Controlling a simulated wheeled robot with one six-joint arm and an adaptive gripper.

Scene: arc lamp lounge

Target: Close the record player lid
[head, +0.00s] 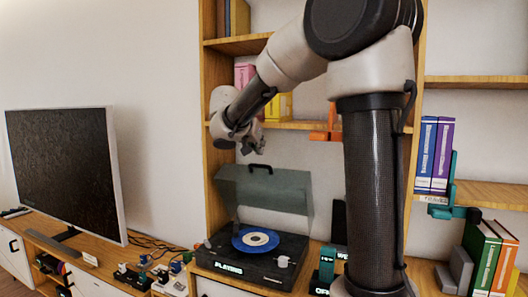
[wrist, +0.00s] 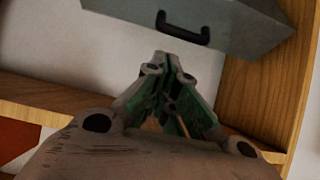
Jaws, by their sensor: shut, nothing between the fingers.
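The record player (head: 262,270) stands on the low cabinet with a blue record (head: 255,240) on it. Its grey-green lid (head: 268,190) is raised at the back and tilted up, with a black handle (head: 261,167) on its top edge. In the wrist view the lid (wrist: 225,22) fills the top, and its handle (wrist: 183,27) hangs just beyond my fingertips. My gripper (head: 254,147) is shut and empty, above the lid's handle in the head view. It also shows in the wrist view (wrist: 163,62), apart from the handle.
Wooden shelves (head: 262,45) surround the player, with books (head: 434,154) at right. A television (head: 65,170) stands at left with cables and small items beside it. A small dark-green object (head: 327,265) is just right of the player. My arm crosses in front of the shelf.

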